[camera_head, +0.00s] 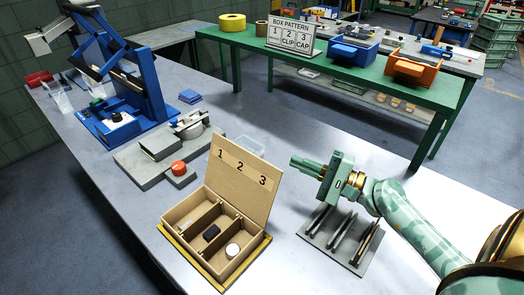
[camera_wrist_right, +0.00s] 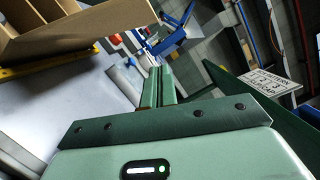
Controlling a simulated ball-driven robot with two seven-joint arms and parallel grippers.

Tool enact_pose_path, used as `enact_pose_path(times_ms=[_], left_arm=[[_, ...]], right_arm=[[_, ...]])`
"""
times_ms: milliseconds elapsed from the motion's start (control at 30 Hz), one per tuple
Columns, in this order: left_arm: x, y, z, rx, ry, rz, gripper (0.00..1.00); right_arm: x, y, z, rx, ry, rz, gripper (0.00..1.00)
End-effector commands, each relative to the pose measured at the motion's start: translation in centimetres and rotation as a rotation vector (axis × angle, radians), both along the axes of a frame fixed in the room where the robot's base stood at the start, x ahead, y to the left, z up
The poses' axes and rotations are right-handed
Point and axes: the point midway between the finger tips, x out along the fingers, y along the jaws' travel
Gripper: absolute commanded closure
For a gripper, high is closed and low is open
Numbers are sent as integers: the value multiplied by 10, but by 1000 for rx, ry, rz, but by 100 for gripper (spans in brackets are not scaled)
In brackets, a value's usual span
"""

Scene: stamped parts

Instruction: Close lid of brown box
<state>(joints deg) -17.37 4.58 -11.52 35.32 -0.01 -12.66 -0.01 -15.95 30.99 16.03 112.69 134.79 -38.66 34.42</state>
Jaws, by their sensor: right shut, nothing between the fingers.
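The brown box (camera_head: 176,212) stands on the grey table with its lid (camera_head: 245,177) raised, marked 1, 2, 3. Three compartments are in view. A black part (camera_head: 211,233) lies in the middle one and a round pale part (camera_head: 232,250) in the right one. A small light piece lies in the left one, too small to name. My right gripper (camera_head: 296,161) is to the right of the lid, apart from it, shut and empty. In the right wrist view its fingers (camera_wrist_right: 158,87) are together, and part of the box (camera_wrist_right: 70,32) shows at upper left. My left gripper is not in view.
A rack of dark bars (camera_head: 340,236) stands below my right gripper. A grey fixture with a red knob (camera_head: 178,168) is behind the box. A blue press (camera_head: 125,90) is at the back left. A green table with a box pattern sign (camera_head: 291,37) stands behind.

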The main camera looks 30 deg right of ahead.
Motion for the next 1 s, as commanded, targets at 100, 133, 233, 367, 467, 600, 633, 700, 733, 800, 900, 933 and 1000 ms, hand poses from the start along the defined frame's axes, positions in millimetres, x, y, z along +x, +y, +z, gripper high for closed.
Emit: enact_pose_path(times_ms=[100, 133, 233, 367, 467, 600, 633, 700, 733, 800, 900, 933, 1000], left_arm=[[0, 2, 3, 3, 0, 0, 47], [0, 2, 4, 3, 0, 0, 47], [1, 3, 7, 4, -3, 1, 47], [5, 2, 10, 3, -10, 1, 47], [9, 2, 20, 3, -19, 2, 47], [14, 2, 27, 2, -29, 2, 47], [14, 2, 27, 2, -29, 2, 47], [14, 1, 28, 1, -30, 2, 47], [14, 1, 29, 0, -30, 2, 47], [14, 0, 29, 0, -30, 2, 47], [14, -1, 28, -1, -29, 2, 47], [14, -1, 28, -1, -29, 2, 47], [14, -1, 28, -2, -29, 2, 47]], right_arm=[[20, 12, 5, -1, -5, 1, 100], [26, 16, 6, -2, -5, 2, 100], [45, 28, 8, -3, -5, 1, 100], [67, 42, 10, -2, -4, 0, 100], [63, 56, 18, -2, -1, 1, 100], [57, 70, 22, -2, 0, 0, 100], [57, 72, 22, -2, 0, 0, 100], [56, 75, 23, -2, 0, -1, 100], [55, 76, 23, -2, 0, -1, 100], [55, 77, 23, -2, 0, -1, 100], [55, 78, 22, -2, 0, -1, 100], [55, 77, 22, -2, 0, -1, 100], [55, 77, 22, -2, 0, -2, 100]])
